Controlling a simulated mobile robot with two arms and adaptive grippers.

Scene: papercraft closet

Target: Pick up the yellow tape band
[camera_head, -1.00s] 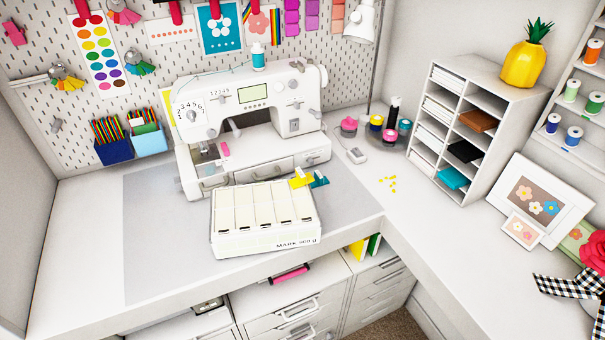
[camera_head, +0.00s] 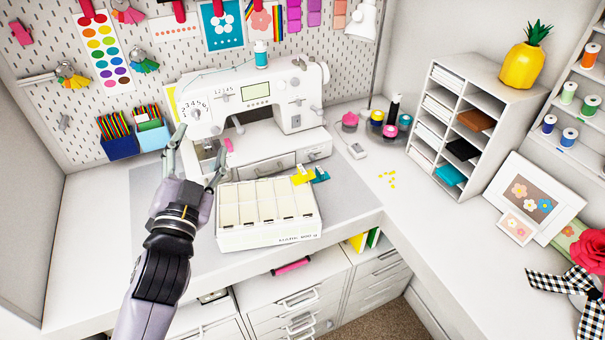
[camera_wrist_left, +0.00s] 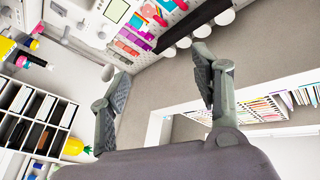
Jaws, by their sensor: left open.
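A small yellow piece (camera_head: 303,177), which looks like the yellow tape band, lies at the back right corner of a white compartment box (camera_head: 268,237). A teal piece (camera_head: 320,175) is right beside it. My left gripper (camera_head: 203,148) is open and empty, raised in front of the sewing machine's left side. It is to the left of the box and well apart from the yellow piece. In the left wrist view its spread fingers (camera_wrist_left: 162,82) have nothing between them. I cannot make out the tape band in that view. My right gripper is out of view.
A white sewing machine (camera_head: 258,100) stands behind the box. A mouse-like white object (camera_head: 357,151) and small jars (camera_head: 376,120) are to the right. A shelf organizer (camera_head: 478,125) stands further right. The desk right of the box is mostly clear.

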